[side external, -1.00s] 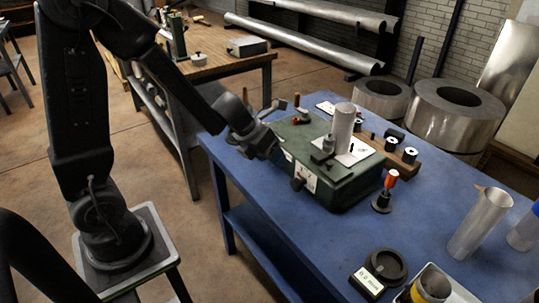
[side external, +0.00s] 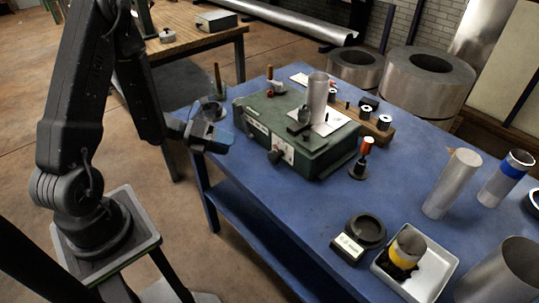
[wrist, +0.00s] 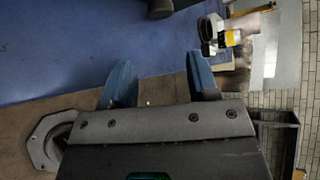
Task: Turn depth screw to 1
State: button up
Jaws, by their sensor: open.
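A green machine box (side external: 325,160) stands on the blue table. Its front face has a dark knob (side external: 274,157) beside a white marked plate (side external: 287,150). This may be the depth screw, but its setting is too small to read. A metal pipe (side external: 317,97) stands upright on top of the box. My gripper (side external: 226,139) is left of the box, apart from it and from the knob. In the wrist view, its blue fingers (wrist: 161,78) are spread with nothing between them. The knob cannot be made out in the wrist view.
A red-handled tool (side external: 366,149) stands right of the box. A black round gauge (side external: 366,231), a white tray (side external: 410,275) and loose pipes (side external: 452,184) are on the table's right side. The table's near left part is clear.

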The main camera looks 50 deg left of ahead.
aim_at(270, 155)
jog(key=x, duration=1.3)
jog(key=shift+w+f, duration=0.1)
jog(key=shift+w, duration=0.25)
jog(key=shift+c, duration=0.3)
jog(key=c, duration=0.6)
jog(key=shift+o, duration=0.2)
jog(key=y, duration=0.1)
jog(key=m+y, duration=0.1)
jog(key=shift+d+r+y, duration=0.2)
jog(key=shift+r+y, duration=0.05)
jog(key=shift+y, duration=0.05)
jog(key=shift+m+g+y, duration=0.4)
jog(key=shift+m+y, duration=0.4)
